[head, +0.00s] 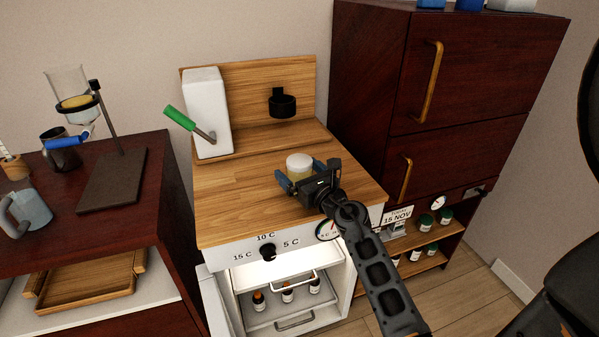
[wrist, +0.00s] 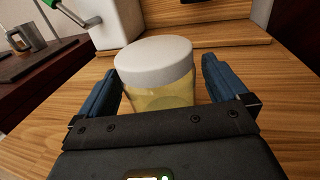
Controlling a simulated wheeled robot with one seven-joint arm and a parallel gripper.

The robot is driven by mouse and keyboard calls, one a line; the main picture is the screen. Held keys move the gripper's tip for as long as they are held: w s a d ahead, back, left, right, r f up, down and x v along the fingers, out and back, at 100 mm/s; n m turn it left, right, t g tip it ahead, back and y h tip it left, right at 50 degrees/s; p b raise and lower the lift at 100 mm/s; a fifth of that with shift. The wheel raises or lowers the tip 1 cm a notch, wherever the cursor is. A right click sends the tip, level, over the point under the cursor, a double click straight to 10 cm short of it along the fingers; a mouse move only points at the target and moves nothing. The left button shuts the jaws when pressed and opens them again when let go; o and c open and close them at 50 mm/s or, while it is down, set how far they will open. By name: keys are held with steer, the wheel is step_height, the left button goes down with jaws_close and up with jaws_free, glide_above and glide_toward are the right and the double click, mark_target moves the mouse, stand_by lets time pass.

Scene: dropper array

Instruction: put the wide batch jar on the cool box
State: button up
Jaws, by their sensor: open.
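The wide batch jar (head: 299,162) has a white lid and pale yellow contents. It stands upright on the wooden top of the cool box (head: 235,190), towards its right side. The cool box has a temperature dial on its front and a lit, open compartment below. My gripper (head: 308,177) is open at the jar. In the wrist view, the blue fingers lie on either side of the jar (wrist: 155,62), with a visible gap at the right finger. The gripper body hides the jar's base, so contact with the wood cannot be seen directly.
A white dispenser (head: 205,115) with a green-handled lever and a black ring holder (head: 282,103) stand at the back of the top. A dark cabinet (head: 450,80) rises at the right. The top's left front is clear. A side table (head: 150,170) stands left.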

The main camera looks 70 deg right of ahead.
steer(key=shift+r, duration=0.15)
steer(key=b+v, duration=0.2)
steer(key=v, duration=0.8)
steer(key=shift+s+a, duration=0.25)
steer(key=shift+s, duration=0.05)
steer(key=s+a+m+t+y, duration=0.1)
steer(key=s+a+m+y, duration=0.15)
steer(key=a+m, duration=0.6)
steer(key=s+a+m+t+y, duration=0.1)
steer(key=a+m+t+y, duration=0.15)
steer(key=a, duration=1.05)
steer(key=s+a+r+m+g+y, duration=0.3)
steer(key=s+a+m+y, duration=0.2)
steer(key=s+a+m, duration=0.6)
steer(key=shift+s+a+m+y, duration=0.25)
steer(key=shift+m+y, duration=0.15)
steer(key=shift+m, duration=2.9)
